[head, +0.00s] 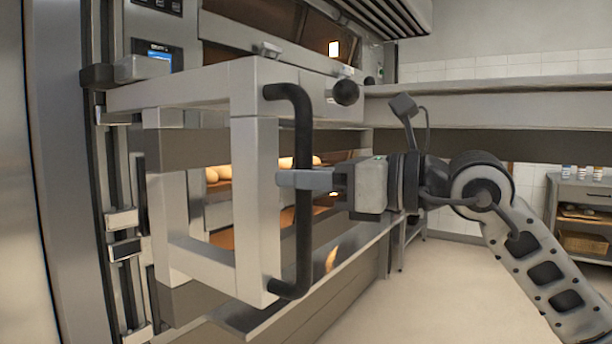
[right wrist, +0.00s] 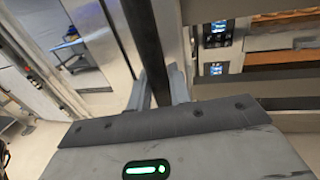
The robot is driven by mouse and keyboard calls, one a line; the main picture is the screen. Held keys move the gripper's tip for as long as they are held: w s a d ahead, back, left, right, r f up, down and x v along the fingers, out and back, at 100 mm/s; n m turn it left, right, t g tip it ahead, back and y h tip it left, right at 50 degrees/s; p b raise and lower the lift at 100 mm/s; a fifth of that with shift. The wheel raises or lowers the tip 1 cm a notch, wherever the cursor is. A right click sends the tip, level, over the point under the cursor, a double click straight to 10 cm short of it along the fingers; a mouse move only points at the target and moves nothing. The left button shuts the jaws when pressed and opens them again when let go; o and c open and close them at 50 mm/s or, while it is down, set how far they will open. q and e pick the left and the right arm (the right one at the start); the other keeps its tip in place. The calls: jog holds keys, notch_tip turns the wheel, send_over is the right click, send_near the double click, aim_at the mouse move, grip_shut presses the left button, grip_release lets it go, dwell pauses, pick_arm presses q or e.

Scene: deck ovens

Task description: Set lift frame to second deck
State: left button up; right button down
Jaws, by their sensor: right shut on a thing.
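The lift frame (head: 255,190) is a pale grey metal box frame in front of the deck ovens, beside an upright rail (head: 109,190) at the left. A black vertical handle (head: 303,130) is fixed to its near side. My right gripper (head: 305,180) is shut around the handle, at about its middle height. The right wrist view also shows the handle (right wrist: 143,40) running up between the fingers (right wrist: 160,90). The lit lower oven deck (head: 217,176) shows through the frame, with loaves inside. An upper deck (head: 275,18) is above the frame. My left gripper is out of view.
A long grey shelf or loader (head: 480,112) extends to the right at the frame's top height. A small control screen (head: 160,56) sits at upper left. A cabinet with a basket (head: 582,242) stands at far right. The floor (head: 450,295) at right is clear.

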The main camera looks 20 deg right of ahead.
jog(key=shift+r, duration=0.45)
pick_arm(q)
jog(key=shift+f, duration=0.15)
pick_arm(e)
jog(key=c, duration=1.3)
grip_release()
jog(key=shift+f, duration=0.1)
pick_arm(q)
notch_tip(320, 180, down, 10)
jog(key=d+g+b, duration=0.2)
jog(key=b, duration=0.3)
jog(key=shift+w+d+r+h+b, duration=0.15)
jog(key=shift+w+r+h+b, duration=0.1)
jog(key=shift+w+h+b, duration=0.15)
pick_arm(e)
jog(key=v, duration=1.6)
jog(key=shift+f, duration=0.2)
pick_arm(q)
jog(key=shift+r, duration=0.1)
